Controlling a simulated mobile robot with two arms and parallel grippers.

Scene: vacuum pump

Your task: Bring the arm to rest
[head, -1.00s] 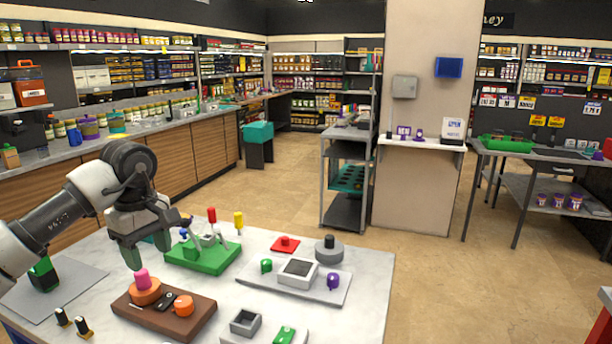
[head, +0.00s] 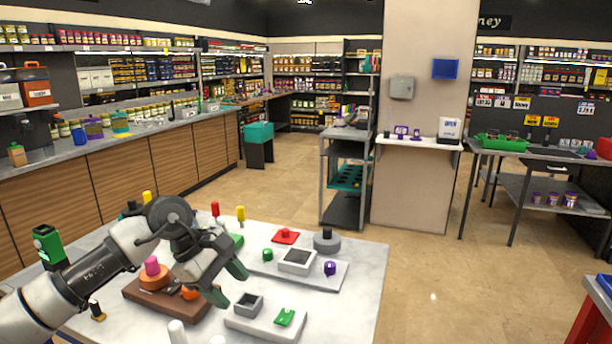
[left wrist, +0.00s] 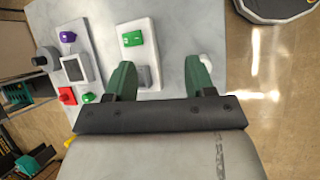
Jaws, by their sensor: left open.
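My left gripper (head: 228,284) is open and empty over the white table (head: 352,262), its green fingers apart and pointing down and right. It hangs above the gap between the brown board (head: 140,298) and the light board (head: 236,322) with a grey square socket and a green switch. The brown board carries an orange disc with a pink knob (head: 152,266) and an orange knob (head: 191,291), partly hidden by the gripper. In the left wrist view the open fingers (left wrist: 160,68) show nothing between them held; the green switch (left wrist: 132,39) lies beyond. My right gripper is not in view.
A panel (head: 333,281) with a grey square frame and green and purple knobs lies to the right. Red and yellow levers (head: 240,213) stand behind the gripper. White pegs (head: 177,332) stand at the front edge. The floor right of the table is clear.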

